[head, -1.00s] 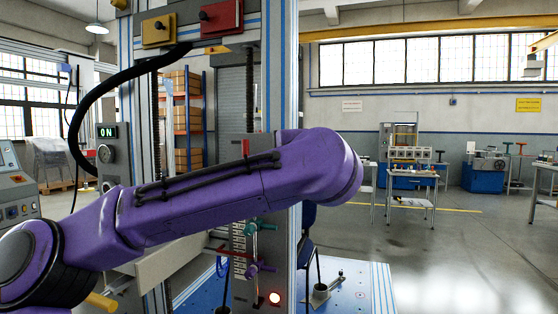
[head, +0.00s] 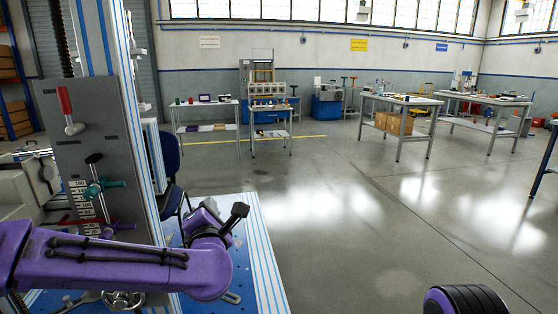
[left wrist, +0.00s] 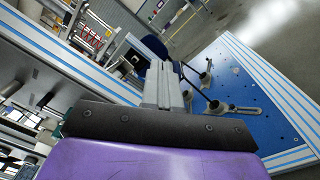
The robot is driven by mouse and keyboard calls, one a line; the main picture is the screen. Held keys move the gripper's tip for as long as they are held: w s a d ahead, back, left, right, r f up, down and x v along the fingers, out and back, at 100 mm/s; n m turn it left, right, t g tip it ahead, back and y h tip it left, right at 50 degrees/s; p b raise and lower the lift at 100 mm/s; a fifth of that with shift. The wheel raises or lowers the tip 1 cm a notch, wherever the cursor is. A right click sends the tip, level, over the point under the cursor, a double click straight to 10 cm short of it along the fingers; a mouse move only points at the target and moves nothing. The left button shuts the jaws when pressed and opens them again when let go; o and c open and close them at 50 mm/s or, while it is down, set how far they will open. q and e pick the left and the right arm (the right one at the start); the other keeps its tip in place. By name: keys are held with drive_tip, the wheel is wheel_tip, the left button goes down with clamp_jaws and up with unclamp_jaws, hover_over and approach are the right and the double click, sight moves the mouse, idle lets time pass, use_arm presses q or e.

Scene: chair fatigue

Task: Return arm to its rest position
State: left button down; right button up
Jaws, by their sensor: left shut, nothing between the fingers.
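My left arm (head: 120,262) is purple and reaches in from the lower left in the head view. Its gripper (head: 238,214) is beyond the elbow, low over the blue base plate (head: 262,235) of the test machine. In the left wrist view the two grey fingers of the left gripper (left wrist: 163,72) are together with nothing between them. The blue chair (head: 171,160) stands behind the machine's upright, partly hidden. A black and purple part of my right arm (head: 465,300) shows at the lower right; its gripper is out of view.
The machine's grey panel (head: 88,140) carries a red lever (head: 66,108), a teal handle (head: 97,188) and a purple handle, close to my left arm. Open floor (head: 340,220) lies to the right. Worktables (head: 400,105) stand farther back.

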use_arm(q)
drive_tip(key=s+a+f+m+g+h+p, duration=0.1)
drive_tip(key=s+f+m+g+h+p, duration=0.15)
drive_tip(key=s+f+m, duration=0.8)
drive_tip(key=s+a+f+m+g+h+p, duration=0.15)
drive_tip(key=f+m+g, duration=0.25)
drive_tip(key=f, duration=1.4)
drive_tip(key=s+a+f+m+g+y+p, duration=0.1)
drive_tip(key=s+a+f+m+g, duration=0.1)
drive_tip(key=s, duration=0.7)
drive_tip(key=s+a+f+m+g+y+p, duration=0.1)
drive_tip(key=s+a+f+m+g+p, duration=0.1)
drive_tip(key=s+a, duration=0.4)
drive_tip(key=s+a+f+m+g+y+p, duration=0.1)
drive_tip(key=s+a+f+g, duration=0.3)
drive_tip(key=s, duration=0.9)
wheel_tip(320, 180, down, 2)
drive_tip(key=shift+m, duration=0.45)
